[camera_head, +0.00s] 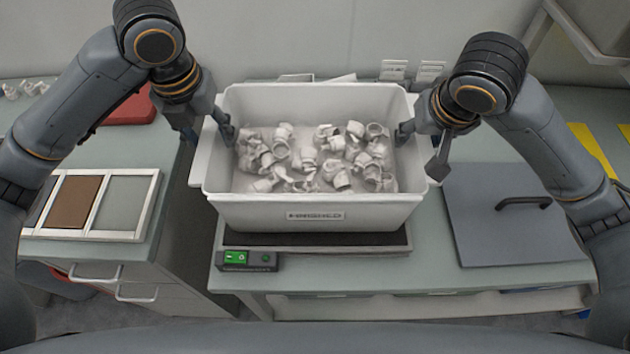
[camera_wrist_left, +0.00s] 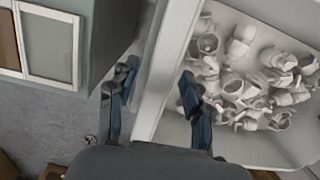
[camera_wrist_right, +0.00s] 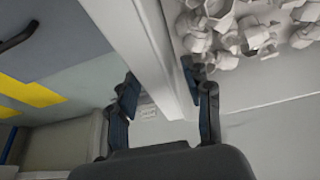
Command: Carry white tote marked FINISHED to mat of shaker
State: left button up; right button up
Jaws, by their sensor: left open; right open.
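The white tote (camera_head: 270,215) marked FINISHED stands upright over the dark mat (camera_head: 320,242) of the shaker, whose control box (camera_head: 247,261) has a green panel. The tote seems to rest on the mat; its underside is hidden. It holds many pale cap-like parts (camera_head: 340,160). My left gripper (camera_head: 207,135) is open around the tote's left wall, one finger inside and one outside; the wall also shows between its fingers in the left wrist view (camera_wrist_left: 153,105). My right gripper (camera_head: 420,148) is open around the right wall in the same way, seen in the right wrist view (camera_wrist_right: 162,95).
A grey board (camera_head: 510,225) with a black handle lies on the bench to the right. A framed panel (camera_head: 90,204) in brown and grey and a red item (camera_head: 132,108) are on the left cabinet. A wall with sockets (camera_head: 394,69) stands close behind.

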jog(key=shift+r, duration=0.15)
pick_arm(q)
notch_tip(320, 180, up, 11)
jog(key=s, duration=0.1)
jog(key=shift+s+r, duration=0.15)
jog(key=shift+s, duration=0.25)
pick_arm(e)
jog(key=v, duration=1.2)
pick_arm(q)
jog(key=shift+r, duration=0.1)
pick_arm(e)
jog(key=shift+s, duration=0.1)
